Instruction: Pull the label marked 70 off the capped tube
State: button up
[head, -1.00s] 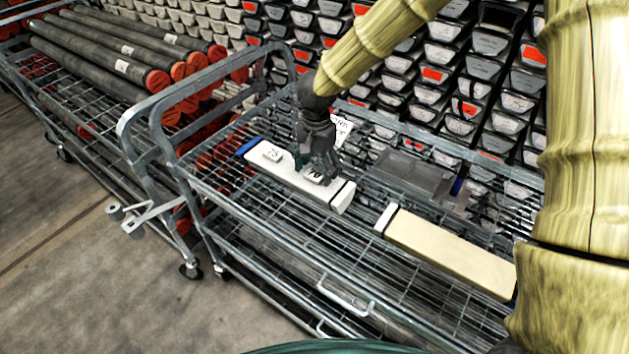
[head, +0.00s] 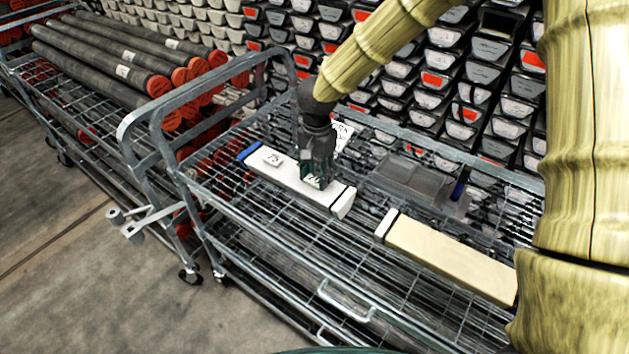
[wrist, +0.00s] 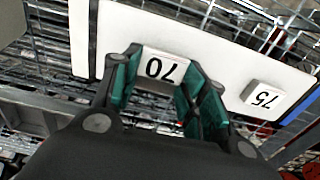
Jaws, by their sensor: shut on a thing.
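The capped tube (head: 288,176) is a long white bar lying on the wire cart, with a blue cap at its left end and a black band near its right end. My gripper (head: 318,174) is over its right half, with fingers closed on the small white label marked 70 (head: 313,183). In the wrist view the label 70 (wrist: 160,68) sits between the green finger pads, in front of the tube (wrist: 205,45). I cannot tell whether it still touches the tube. A second label, marked 75 (head: 272,157), lies on the tube's left half, clear of the fingers.
A beige bar (head: 450,255) lies to the right on the same cart (head: 330,250). A dark grey tray (head: 410,175) is behind it. A white card (head: 343,135) stands behind my gripper. Dark tubes with red caps (head: 125,60) lie on another cart at the left.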

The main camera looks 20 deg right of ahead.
aim_at(317, 177)
jog(key=shift+r+p, duration=3.75)
jog(key=shift+p, duration=0.65)
jog(key=shift+f, duration=0.1)
